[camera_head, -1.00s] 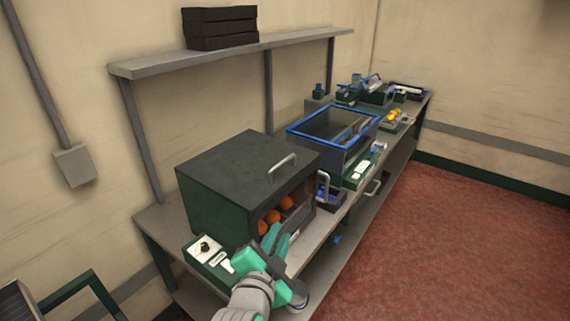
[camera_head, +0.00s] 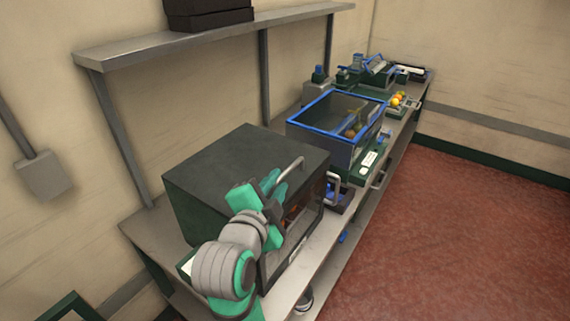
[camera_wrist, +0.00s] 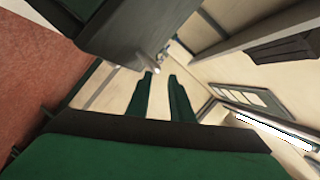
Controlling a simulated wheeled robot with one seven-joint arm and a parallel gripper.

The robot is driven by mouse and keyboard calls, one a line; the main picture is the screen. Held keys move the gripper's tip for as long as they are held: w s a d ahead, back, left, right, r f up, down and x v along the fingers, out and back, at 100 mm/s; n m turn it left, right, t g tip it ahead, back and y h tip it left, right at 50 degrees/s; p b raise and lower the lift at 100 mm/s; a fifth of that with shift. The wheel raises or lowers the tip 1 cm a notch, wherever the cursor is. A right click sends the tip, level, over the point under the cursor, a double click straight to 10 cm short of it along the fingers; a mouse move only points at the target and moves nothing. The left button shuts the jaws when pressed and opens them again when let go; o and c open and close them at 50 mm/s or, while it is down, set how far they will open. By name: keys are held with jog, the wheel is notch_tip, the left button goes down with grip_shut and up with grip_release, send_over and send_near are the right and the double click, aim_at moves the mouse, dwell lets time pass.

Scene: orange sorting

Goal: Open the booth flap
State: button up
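The booth (camera_head: 235,160) is a dark green box with a dark top on the bench. A pale bar handle (camera_head: 293,167) stands at its top front edge. Through its front I glimpse orange fruit, mostly hidden by my arm. My gripper (camera_head: 276,183), with teal fingers, is at the upper front edge, close beside the handle. In the wrist view its two green fingers (camera_wrist: 160,76) are apart with nothing between them. The booth's dark panel (camera_wrist: 145,28) fills the top there, and a small part of the handle (camera_wrist: 157,66) shows near the fingertips. I cannot tell whether they touch.
A blue-rimmed clear bin (camera_head: 337,121) stands right of the booth on the bench. Small fruit (camera_head: 397,99) and devices lie farther along. A shelf (camera_head: 205,38) with black trays (camera_head: 210,17) runs above. The red floor (camera_head: 450,230) at right is clear.

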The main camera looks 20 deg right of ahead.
aim_at(288, 173)
jog(key=x, duration=0.7)
jog(key=shift+d+f, duration=0.35)
jog(key=shift+d, duration=0.25)
jog(key=shift+w+d+f, duration=0.1)
jog(key=shift+w+d, duration=0.15)
jog(key=shift+w, duration=0.25)
grip_shut()
